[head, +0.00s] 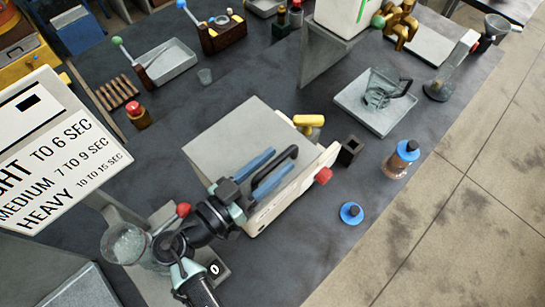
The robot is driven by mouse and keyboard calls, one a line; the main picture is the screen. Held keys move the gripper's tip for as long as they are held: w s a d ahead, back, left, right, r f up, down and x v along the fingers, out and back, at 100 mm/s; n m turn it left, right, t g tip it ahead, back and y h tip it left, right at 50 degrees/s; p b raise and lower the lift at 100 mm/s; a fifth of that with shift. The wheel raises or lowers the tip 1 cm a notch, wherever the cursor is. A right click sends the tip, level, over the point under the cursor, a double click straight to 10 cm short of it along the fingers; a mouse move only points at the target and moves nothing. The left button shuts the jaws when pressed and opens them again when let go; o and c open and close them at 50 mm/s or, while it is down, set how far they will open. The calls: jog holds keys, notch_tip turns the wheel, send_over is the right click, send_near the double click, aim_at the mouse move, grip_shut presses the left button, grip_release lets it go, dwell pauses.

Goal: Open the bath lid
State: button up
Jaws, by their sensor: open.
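The bath is a cream box (268,212) in the middle of the table, with a yellow T-shaped knob and a red knob on its right side. Its flat grey lid (232,138) lies over the top and looks closed. A black bar handle (289,154) is on the lid's near right part. My gripper (280,161) reaches in from the lower left, over the lid. Its two blue fingers are apart, one on each side of the handle. I cannot tell whether they touch it.
A glass beaker (127,243) stands left of my arm, near a sign with times (55,150). Right of the bath are a small dark square cup (350,150), a blue-capped bottle (401,159) and a blue disc (351,213). A grey tray (349,98) lies behind.

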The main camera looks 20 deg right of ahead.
jog(key=shift+w, duration=0.1)
grip_shut()
dwell(1.4)
